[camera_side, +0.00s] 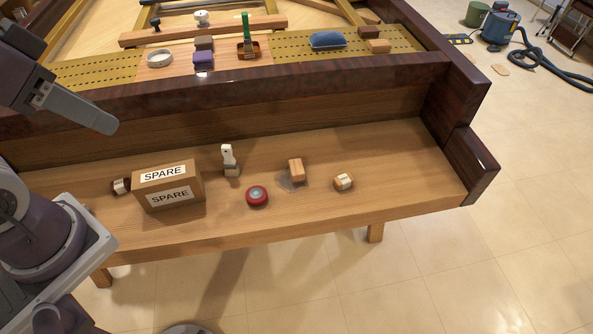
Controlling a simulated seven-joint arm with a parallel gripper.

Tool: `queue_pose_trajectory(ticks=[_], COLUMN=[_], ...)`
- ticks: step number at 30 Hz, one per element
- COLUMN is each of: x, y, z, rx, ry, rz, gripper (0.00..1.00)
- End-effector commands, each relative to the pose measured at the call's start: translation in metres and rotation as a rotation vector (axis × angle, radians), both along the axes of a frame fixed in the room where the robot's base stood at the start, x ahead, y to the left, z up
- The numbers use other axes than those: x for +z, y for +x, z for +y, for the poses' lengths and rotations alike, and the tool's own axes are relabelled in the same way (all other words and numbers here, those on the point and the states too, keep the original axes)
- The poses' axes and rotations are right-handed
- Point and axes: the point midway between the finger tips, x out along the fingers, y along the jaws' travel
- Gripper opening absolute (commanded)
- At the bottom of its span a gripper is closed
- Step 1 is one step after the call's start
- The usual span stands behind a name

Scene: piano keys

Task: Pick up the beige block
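A small beige-tan block (296,169) stands on the wooden bench, right of its middle, with a grey patch at its base. A second small tan block (343,182) with a white label lies a little to its right. Another light tan block (379,46) lies up on the piano frame at the back right. I cannot tell from looks alone which is the task's beige block. My gripper (108,124) is at the upper left, well away from all these blocks. Only one long grey finger shows clearly, so its opening cannot be judged. Nothing is seen held in it.
A cardboard box marked SPARE (191,182) stands on the bench at left, with a small dark item (121,186) beside it. A white-handled brush (229,158) and a red tin (257,196) are between box and blocks. A dark wooden rail (270,83) rises behind.

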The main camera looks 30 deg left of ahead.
Motion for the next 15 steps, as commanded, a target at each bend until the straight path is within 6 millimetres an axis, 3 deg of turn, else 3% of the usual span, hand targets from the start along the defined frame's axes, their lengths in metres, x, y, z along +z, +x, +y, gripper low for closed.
queue_pose_trajectory(ticks=[2,5,6,15], x=[0.0,0.0,0.0,0.0032], y=[0.0,0.0,0.0,0.007], z=[0.0,0.0,0.0,-0.0038], rx=[0.0,0.0,0.0,-0.007], ry=[0.0,0.0,0.0,-0.012], rz=[0.0,0.0,0.0,-0.006], gripper=[0.38,0.58,0.6,0.6])
